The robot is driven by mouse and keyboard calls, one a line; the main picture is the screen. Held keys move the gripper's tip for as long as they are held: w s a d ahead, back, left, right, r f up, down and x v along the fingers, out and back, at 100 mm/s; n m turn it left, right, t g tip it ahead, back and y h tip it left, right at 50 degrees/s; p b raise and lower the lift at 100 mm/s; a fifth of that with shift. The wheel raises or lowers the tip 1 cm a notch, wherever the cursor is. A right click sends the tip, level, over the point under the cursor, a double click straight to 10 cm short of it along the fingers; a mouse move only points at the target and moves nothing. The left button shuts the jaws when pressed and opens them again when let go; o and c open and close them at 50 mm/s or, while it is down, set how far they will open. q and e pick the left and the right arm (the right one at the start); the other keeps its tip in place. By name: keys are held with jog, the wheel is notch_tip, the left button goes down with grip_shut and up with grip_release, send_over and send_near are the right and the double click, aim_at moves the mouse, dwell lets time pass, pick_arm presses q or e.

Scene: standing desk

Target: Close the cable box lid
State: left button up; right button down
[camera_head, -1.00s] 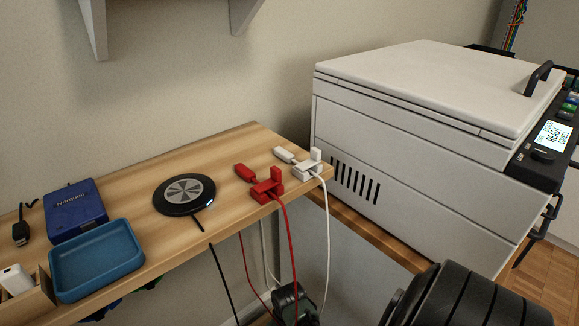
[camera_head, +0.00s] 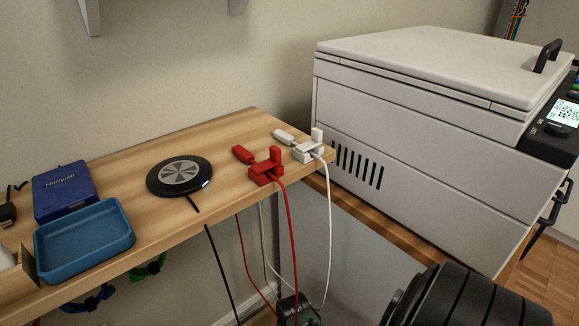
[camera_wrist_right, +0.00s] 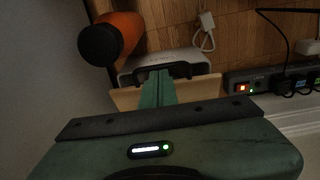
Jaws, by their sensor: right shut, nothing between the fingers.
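In the right wrist view my right gripper (camera_wrist_right: 157,84) shows its green fingers together, with nothing between them. Just beyond the fingertips is a white casing (camera_wrist_right: 140,66) with a dark front, and a tan board (camera_wrist_right: 207,88) crosses behind the fingers. These may be parts of the cable box, but I cannot tell for sure, and the fingers hide part of them. I cannot tell whether the fingers touch them. No cable box lid is clearly visible in the head view. My left gripper is not in view.
The wrist view shows an orange cylinder (camera_wrist_right: 118,32) at left and a power strip (camera_wrist_right: 262,82) with plugs at right. In the head view, the wooden desk (camera_head: 135,160) holds a blue tray (camera_head: 84,245), round charger (camera_head: 180,177) and red cable holder (camera_head: 265,172). A large white machine (camera_head: 420,130) stands at right.

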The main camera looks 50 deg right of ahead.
dwell(0.3)
